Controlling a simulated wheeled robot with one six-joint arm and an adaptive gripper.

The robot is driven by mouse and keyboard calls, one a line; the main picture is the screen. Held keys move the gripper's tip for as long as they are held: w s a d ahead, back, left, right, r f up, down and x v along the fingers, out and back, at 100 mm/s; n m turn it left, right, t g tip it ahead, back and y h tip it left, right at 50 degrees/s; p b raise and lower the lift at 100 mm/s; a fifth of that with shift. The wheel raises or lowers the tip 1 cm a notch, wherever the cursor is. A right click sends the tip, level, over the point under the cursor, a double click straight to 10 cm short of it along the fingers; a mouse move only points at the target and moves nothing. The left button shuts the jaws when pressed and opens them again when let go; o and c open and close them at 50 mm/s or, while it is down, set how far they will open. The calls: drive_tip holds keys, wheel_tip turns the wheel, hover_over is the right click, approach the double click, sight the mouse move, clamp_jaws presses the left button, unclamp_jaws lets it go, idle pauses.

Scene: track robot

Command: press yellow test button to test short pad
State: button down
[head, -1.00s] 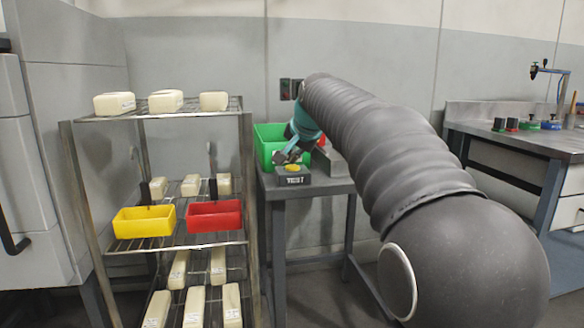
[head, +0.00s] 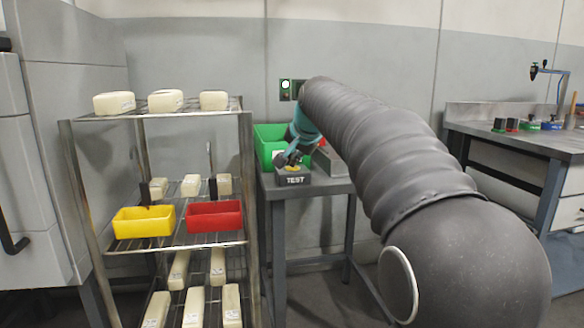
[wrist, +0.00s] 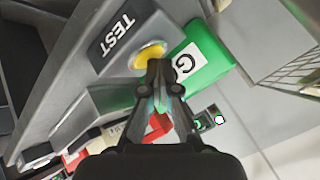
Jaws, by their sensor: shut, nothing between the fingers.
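The yellow test button (head: 294,168) sits on top of a dark box marked TEST (head: 292,180) on a small grey table. It also shows in the wrist view (wrist: 149,53) right by my fingertips. My gripper (wrist: 158,72) is shut and empty, with its tips at the button's edge, seemingly touching it. In the head view my gripper (head: 287,158) points down at the button and partly hides it. A lamp (head: 286,85) on the wall unit behind the table glows green-white. I cannot make out a short pad.
A green bin (head: 266,135) marked G stands behind the TEST box. A wire rack (head: 248,200) at left holds pale blocks, a yellow bin (head: 144,222) and a red bin (head: 214,216). A workbench (head: 520,138) stands at right.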

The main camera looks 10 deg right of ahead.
drive_tip(key=shift+r+p, duration=0.8)
drive_tip(key=shift+p, duration=0.05)
wheel_tip(320, 180, up, 5)
drive_tip(key=p, duration=0.4)
drive_tip(key=shift+p, duration=0.4)
idle(0.4)
drive_tip(key=n+g, duration=0.1)
drive_tip(key=n, duration=0.1)
approach(294, 168)
drive_tip(key=s+a+f, duration=0.1)
drive_tip(key=s, duration=0.3)
drive_tip(key=s+f+n+g, duration=0.1)
drive_tip(key=s+f+n, duration=0.1)
drive_tip(key=s+f, duration=0.4)
drive_tip(key=s+f+n, duration=0.2)
drive_tip(key=s+f, duration=0.5)
drive_tip(key=s, duration=0.6)
drive_tip(key=s+f+n+g+h, duration=0.1)
drive_tip(key=s+f, duration=0.6)
drive_tip(key=s, duration=0.3)
drive_tip(key=shift+s+f+n+g, duration=0.2)
drive_tip(key=shift+f+n+g, duration=0.1)
drive_tip(key=shift+n, duration=0.1)
